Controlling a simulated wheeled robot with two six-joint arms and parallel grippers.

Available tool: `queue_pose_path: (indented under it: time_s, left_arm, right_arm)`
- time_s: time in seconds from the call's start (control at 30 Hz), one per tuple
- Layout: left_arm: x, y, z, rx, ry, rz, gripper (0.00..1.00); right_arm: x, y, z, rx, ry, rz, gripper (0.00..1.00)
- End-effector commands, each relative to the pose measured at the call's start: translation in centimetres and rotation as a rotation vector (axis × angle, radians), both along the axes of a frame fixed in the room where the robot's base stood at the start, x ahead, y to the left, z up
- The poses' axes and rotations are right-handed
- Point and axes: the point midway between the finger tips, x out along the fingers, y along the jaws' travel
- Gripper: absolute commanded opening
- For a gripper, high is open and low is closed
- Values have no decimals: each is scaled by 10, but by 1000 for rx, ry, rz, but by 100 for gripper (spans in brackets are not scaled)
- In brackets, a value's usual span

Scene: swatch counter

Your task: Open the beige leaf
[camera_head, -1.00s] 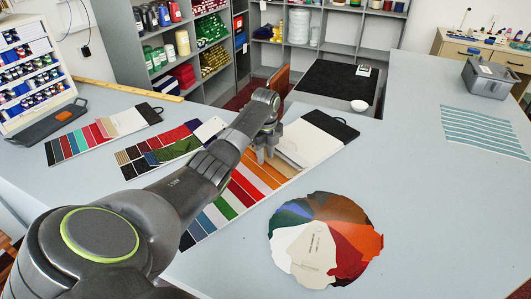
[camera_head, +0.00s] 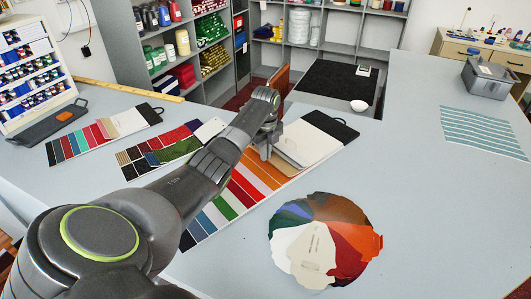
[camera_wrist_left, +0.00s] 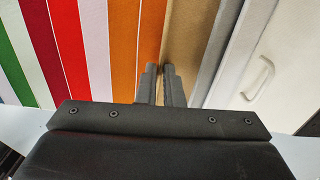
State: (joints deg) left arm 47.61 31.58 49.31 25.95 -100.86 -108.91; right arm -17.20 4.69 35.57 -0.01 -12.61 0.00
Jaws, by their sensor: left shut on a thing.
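A long swatch card (camera_head: 222,207) with coloured stripes lies slantwise on the counter. At its far end, a beige leaf (camera_head: 281,155) shows beside a white panel, and my left gripper (camera_head: 265,152) is at its edge. In the left wrist view, the gripper's fingers (camera_wrist_left: 160,84) are close together at the border between an orange-brown stripe and a tan strip (camera_wrist_left: 196,50). They are shut on the leaf's edge, though the thin grip itself is hard to see. The leaf looks nearly flat. My right gripper is not in view.
A round fan of coloured swatches (camera_head: 325,240) lies to the right of the card. Two other swatch cards (camera_head: 97,137) (camera_head: 165,150) lie to the left. The counter on the right is mostly clear.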

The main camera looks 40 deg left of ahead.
Motion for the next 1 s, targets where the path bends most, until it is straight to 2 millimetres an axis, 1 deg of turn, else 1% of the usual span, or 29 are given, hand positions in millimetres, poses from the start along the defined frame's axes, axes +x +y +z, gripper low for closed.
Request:
queue_pose_path:
  time_s: [0.03, 0.17, 0.3, 0.43, 0.7, 1.0]
  left_arm:
    - [2, 0, 13, 2, -6, 3, 0]
    - [8, -1, 37, 2, -10, 3, 0]
    - [17, -3, 68, 2, -13, 3, 0]
    - [28, -6, 91, 1, -12, 2, 0]
    - [45, -10, 117, 1, -10, 3, 0]
    - [58, -13, 135, 0, -9, 2, 0]
  right_arm:
    - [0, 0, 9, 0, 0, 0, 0]
    - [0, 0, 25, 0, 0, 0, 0]
    - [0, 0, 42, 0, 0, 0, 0]
    - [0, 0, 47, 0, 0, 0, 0]
    - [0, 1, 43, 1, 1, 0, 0]
    - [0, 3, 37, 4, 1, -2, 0]
